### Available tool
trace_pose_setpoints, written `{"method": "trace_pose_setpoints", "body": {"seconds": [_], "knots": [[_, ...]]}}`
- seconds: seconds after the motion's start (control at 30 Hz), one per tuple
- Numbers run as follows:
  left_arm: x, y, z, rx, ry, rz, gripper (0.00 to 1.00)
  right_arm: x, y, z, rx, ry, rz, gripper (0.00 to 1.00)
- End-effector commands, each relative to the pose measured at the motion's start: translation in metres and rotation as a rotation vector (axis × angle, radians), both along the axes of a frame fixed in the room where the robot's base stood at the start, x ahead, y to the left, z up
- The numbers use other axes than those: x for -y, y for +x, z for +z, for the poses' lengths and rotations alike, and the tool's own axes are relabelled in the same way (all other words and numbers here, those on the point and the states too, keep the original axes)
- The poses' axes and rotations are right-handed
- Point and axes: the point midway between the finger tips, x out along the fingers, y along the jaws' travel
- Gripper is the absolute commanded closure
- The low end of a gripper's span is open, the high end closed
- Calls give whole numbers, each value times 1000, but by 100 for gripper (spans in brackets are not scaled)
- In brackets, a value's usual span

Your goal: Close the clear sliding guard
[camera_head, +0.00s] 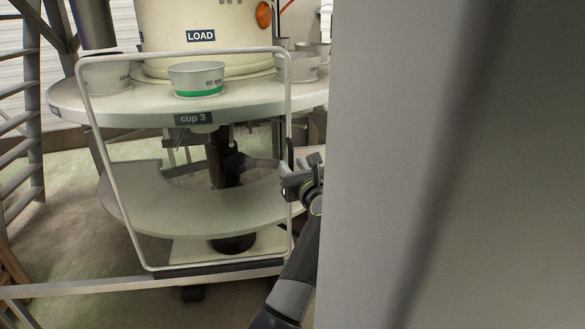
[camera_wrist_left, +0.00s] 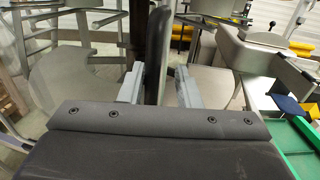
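The clear sliding guard (camera_head: 183,50) is an upright see-through panel with a pale rounded frame, in front of the round table. A dark upright handle (camera_head: 290,155) is at its right edge. My left gripper (camera_head: 285,180) is at that edge, by the handle's lower part. In the left wrist view, the dark handle (camera_wrist_left: 157,55) stands between the two fingers of my left gripper (camera_wrist_left: 160,85). The fingers are apart, with a slim gap showing on the right of the handle; contact on the left is unclear. My right gripper is not in view.
Behind the guard, a round table (camera_head: 150,113) carries several cups, one green-banded (camera_head: 197,80), below a cream drum marked LOAD (camera_head: 165,40). A pale rail (camera_head: 110,284) runs beneath the guard. A large grey surface (camera_head: 460,170) blocks the head view's right side.

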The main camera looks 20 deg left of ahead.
Motion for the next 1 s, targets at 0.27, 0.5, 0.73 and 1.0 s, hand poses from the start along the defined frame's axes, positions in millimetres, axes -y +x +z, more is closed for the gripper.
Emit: {"method": "trace_pose_setpoints", "body": {"seconds": [0.27, 0.5, 0.73, 1.0], "knots": [[-1, 0, 3, 1, 2, 3, 70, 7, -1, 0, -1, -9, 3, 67], [0, 0, 41, 6, 2, 2, 70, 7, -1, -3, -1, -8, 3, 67], [1, 1, 82, 4, 2, 1, 70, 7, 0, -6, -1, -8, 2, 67], [1, 1, 100, -1, 1, 0, 70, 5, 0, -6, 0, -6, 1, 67]]}}
